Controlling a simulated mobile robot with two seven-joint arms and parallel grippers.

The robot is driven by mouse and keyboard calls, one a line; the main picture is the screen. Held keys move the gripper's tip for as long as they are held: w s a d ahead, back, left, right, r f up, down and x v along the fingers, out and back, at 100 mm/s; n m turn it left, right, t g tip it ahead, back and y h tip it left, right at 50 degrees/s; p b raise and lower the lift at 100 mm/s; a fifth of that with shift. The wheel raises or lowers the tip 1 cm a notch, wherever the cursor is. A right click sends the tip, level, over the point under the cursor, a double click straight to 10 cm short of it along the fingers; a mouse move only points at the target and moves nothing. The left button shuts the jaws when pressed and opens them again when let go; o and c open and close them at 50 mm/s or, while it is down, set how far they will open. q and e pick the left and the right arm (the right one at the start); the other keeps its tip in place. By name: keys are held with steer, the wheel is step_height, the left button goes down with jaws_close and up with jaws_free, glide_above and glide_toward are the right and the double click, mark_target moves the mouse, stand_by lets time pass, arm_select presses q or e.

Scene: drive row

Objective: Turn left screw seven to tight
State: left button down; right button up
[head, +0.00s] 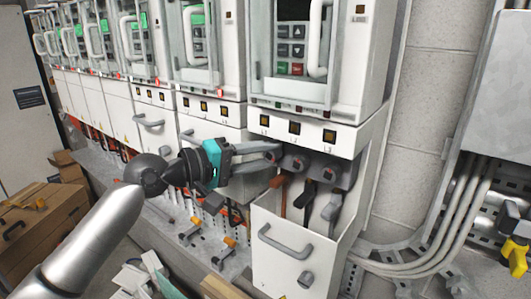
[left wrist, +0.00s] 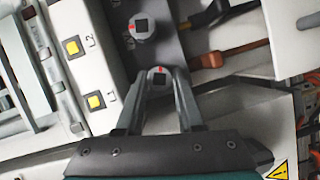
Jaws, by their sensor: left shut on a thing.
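The nearest drive's terminal block (head: 318,167) has three grey round screws above brown, black and grey cables. My left gripper (head: 272,155) reaches in from the left and is shut on the left screw (left wrist: 158,78). In the left wrist view its two fingers sit on either side of that screw's head, which shows a dark square and a red mark at the top. The middle screw (left wrist: 141,26) stands free beside it, with its red mark at the left. The drive's number cannot be read. My right gripper is not in view.
The drive's lower cover (head: 280,225) with a grey handle stands open below the terminals. More drives (head: 206,45) run to the far left. Grey conduits (head: 440,235) and a yellow object (head: 518,258) are at the right. A wooden box (head: 45,225) stands at the lower left.

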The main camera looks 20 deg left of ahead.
arm_select(q)
steer(key=c, duration=0.5)
jaws_free()
